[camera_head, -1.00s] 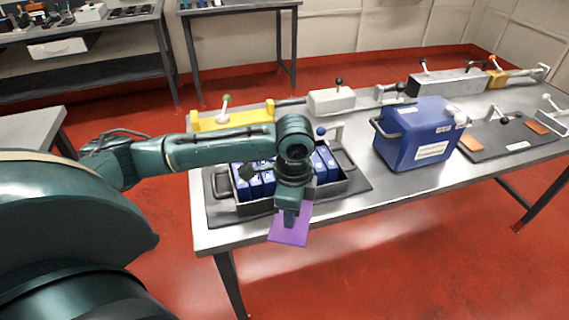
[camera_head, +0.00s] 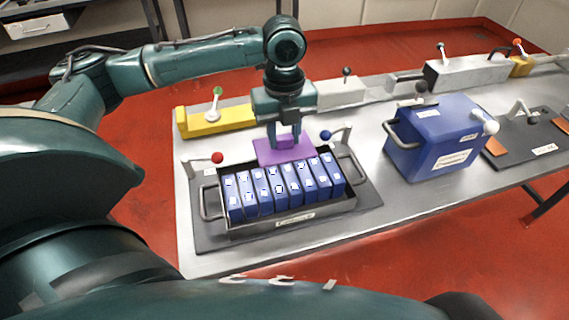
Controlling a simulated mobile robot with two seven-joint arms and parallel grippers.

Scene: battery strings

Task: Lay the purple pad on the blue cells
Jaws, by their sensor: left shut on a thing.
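The purple pad (camera_head: 270,153) is a flat sheet held in my left gripper (camera_head: 284,141), which is shut on it. The pad is over the back edge of the tray, behind and partly above the blue cells (camera_head: 282,184). The cells stand upright in a row in a dark tray (camera_head: 290,222) with a handle at each end. I cannot tell the exact gap between pad and cells. The gripper and pad hide part of the tray's back wall. My right gripper is not in view.
A red-knobbed clamp (camera_head: 217,158) and a blue-knobbed clamp (camera_head: 327,135) stand behind the tray. A yellow fixture (camera_head: 205,124) is at the back left. A large blue box (camera_head: 440,140) with a handle stands to the right. Bare table lies between tray and box.

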